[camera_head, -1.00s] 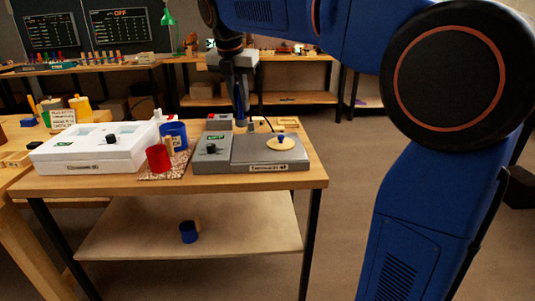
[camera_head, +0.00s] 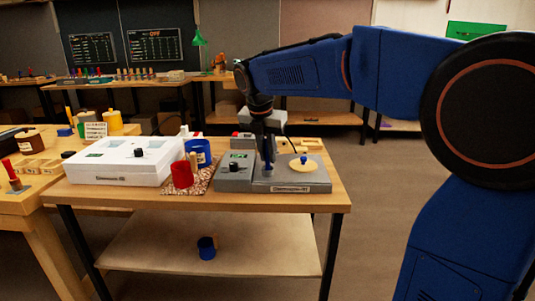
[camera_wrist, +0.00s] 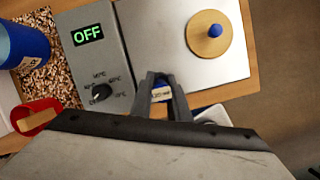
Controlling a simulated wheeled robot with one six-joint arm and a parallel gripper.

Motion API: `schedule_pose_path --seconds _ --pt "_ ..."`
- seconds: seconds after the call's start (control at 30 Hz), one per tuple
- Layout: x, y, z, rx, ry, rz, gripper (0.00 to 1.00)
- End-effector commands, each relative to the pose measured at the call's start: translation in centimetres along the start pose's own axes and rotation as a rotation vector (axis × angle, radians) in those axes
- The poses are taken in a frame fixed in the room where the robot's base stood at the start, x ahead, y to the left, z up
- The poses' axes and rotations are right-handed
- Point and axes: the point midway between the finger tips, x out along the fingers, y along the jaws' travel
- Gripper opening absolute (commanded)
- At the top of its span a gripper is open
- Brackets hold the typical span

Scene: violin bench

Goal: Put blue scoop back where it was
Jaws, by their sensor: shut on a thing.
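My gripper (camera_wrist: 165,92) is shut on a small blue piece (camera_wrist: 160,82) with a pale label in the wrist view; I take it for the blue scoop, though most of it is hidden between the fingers. In the head view my gripper (camera_head: 268,158) points down over the grey device (camera_head: 318,180) on the bench. A blue part (camera_head: 272,152) shows at its fingers. I cannot tell whether the held piece touches the device.
A round wooden lid with a blue knob (camera_head: 303,168) lies on the device, right of my gripper. The device's dial box (camera_head: 234,172) reads OFF. A red cup (camera_head: 181,175), blue jar (camera_head: 198,150) and white box (camera_head: 118,165) stand left. A blue cup (camera_head: 206,247) sits on the lower shelf.

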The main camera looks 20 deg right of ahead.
Motion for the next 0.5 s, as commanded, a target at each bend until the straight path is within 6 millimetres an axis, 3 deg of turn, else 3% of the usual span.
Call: schedule_pose_path --seconds 0.3,0.33,0.37,0.4,0.5 --pt "0.23 0.0 -0.07 0.0 0.0 0.0 0.0" --pt "0.2 0.0 -0.06 0.001 0.0 0.0 0.23" --pt "0.2 0.0 -0.06 0.001 0.0 0.0 0.3" --pt "0.2 0.0 -0.06 0.001 0.0 0.0 0.34" --pt "0.19 0.0 -0.06 0.001 0.0 0.0 0.34"
